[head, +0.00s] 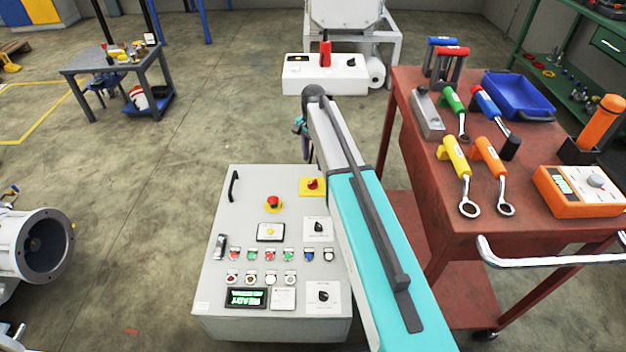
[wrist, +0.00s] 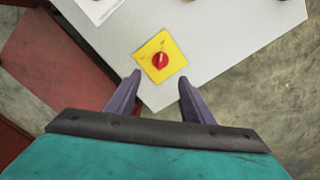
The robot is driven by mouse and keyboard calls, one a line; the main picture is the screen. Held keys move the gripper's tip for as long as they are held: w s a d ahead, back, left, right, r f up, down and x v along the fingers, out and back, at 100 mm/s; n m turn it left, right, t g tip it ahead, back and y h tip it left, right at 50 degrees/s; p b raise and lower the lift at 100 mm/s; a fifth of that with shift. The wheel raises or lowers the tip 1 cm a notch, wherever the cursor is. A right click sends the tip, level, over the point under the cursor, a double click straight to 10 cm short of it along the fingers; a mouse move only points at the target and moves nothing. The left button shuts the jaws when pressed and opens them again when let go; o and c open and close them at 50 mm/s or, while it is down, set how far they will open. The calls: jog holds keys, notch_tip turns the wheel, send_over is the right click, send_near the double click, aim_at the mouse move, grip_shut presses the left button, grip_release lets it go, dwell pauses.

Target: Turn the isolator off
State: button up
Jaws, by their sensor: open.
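The isolator is a red rotary knob on a yellow square plate (head: 312,186) at the top right corner of the grey control panel (head: 240,207). In the wrist view the red isolator knob (wrist: 160,61) sits just beyond and between my fingertips, with a pale mark along its handle. My gripper (wrist: 160,76) is open and empty, with its two purple fingers apart. It appears clear of the knob, though the exact gap cannot be judged. In the head view my gripper (head: 302,124) is small and partly hidden by my arm.
A red cart (head: 415,90) with wrenches and a blue tray stands at the right, close to my arm. Open floor lies left of the panel.

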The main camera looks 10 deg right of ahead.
aim_at(313, 181)
notch_tip(313, 181, down, 11)
jog(key=shift+r+b, duration=0.15)
jog(key=shift+b, duration=0.25)
